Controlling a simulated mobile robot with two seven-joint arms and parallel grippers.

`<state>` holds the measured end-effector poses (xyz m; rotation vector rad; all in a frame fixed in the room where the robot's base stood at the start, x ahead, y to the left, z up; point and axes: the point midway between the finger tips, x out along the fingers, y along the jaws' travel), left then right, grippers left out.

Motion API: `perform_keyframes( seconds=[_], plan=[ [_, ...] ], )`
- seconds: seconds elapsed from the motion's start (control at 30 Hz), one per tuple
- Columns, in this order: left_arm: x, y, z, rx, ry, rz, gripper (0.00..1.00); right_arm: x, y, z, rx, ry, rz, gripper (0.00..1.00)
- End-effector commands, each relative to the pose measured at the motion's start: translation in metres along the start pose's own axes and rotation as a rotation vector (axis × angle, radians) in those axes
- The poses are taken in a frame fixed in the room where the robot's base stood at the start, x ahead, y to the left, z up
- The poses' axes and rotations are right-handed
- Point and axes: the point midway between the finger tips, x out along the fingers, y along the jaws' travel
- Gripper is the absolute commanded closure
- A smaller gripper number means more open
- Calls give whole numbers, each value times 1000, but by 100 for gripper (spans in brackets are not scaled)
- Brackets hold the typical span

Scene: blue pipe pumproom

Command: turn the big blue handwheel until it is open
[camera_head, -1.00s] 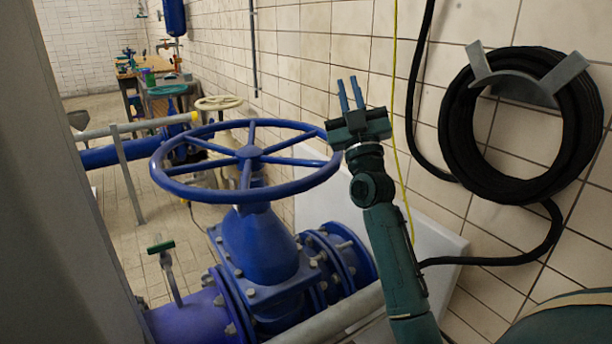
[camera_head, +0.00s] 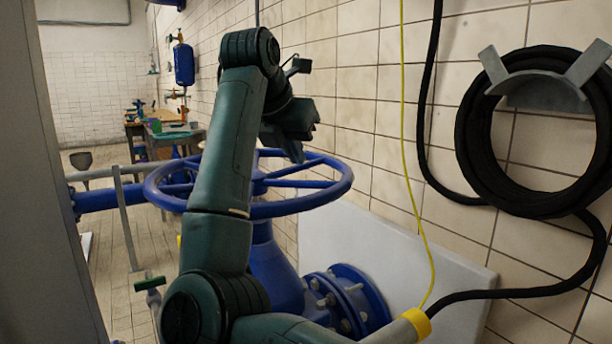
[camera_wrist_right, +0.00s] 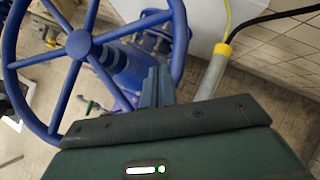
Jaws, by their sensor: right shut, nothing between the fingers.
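The big blue handwheel (camera_head: 302,206) lies nearly flat on top of a blue valve (camera_head: 275,268) in the head view. My right arm crosses in front of it and hides its left-centre part. My right gripper (camera_head: 297,153) points down over the far right part of the wheel. In the right wrist view the wheel's hub and spokes (camera_wrist_right: 78,44) show on the left. There the shut, empty fingers (camera_wrist_right: 157,86) appear beside the wheel's rim. I cannot tell whether they touch it. My left gripper is not in view.
A tiled wall with a coiled black hose (camera_head: 470,150) and a yellow cable (camera_head: 408,170) stands on the right. A pale panel (camera_head: 385,255) leans behind the valve. A yellow-ended pipe (camera_head: 412,325) is low in front. A workbench (camera_head: 165,140) stands far back.

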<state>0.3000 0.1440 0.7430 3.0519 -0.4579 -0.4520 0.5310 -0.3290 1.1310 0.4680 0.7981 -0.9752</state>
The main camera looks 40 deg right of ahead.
Motion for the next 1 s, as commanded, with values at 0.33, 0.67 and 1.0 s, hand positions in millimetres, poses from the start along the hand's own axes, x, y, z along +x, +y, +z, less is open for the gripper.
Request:
perform_keyframes(
  seconds=[0.33,0.67,1.0],
  plan=[
    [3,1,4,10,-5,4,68,69,-2,0,-1,1,-9,100],
    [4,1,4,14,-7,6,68,117,-3,19,-1,-3,-9,100],
    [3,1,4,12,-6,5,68,127,-2,27,0,-3,-6,100]
  ],
)
